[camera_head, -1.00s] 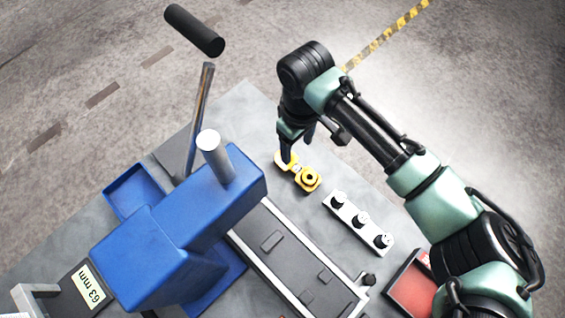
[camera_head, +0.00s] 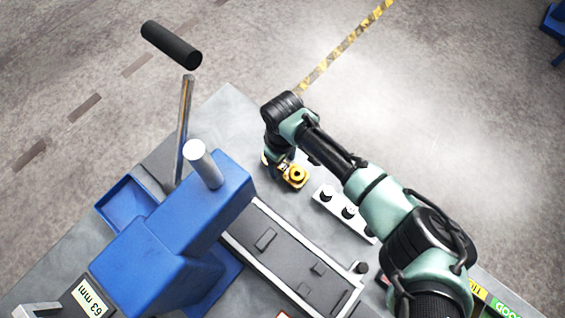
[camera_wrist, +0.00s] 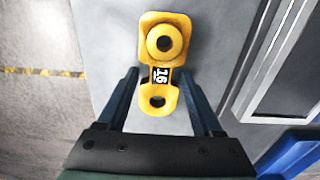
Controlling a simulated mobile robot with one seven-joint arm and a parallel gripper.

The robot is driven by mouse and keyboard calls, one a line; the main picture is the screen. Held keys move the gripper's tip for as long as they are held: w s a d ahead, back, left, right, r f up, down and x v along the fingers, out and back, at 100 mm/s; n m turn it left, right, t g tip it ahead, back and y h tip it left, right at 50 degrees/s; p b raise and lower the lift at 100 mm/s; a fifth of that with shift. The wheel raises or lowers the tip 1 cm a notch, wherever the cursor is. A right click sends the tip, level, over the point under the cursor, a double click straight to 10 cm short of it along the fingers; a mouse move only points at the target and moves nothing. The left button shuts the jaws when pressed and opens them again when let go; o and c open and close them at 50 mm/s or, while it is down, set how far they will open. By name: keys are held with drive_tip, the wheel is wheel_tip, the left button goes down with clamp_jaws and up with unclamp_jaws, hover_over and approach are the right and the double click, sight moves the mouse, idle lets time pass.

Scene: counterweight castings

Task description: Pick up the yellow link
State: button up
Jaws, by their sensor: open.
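The yellow link (camera_wrist: 178,28) lies on the grey bench top and fills the upper middle of the wrist view. It has a larger ring at one end, a smaller ring at the other and a black label marked 16 between. In the head view the link (camera_head: 299,183) shows partly, its other end hidden by my arm. My gripper (camera_wrist: 162,78) is open, with one dark blue finger on each side of the link's smaller end. From above I cannot tell how far the fingertips are from the bench.
A blue press-like machine (camera_head: 165,235) with a long lever stands left of the link. A white block with black knobs (camera_head: 326,194) sits just right of the link. A grey rail fixture (camera_head: 262,240) runs below. Bare bench (camera_head: 228,112) lies beyond.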

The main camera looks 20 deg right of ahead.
clamp_jaws()
drive_tip(key=shift+r, duration=0.15)
idle(1.2)
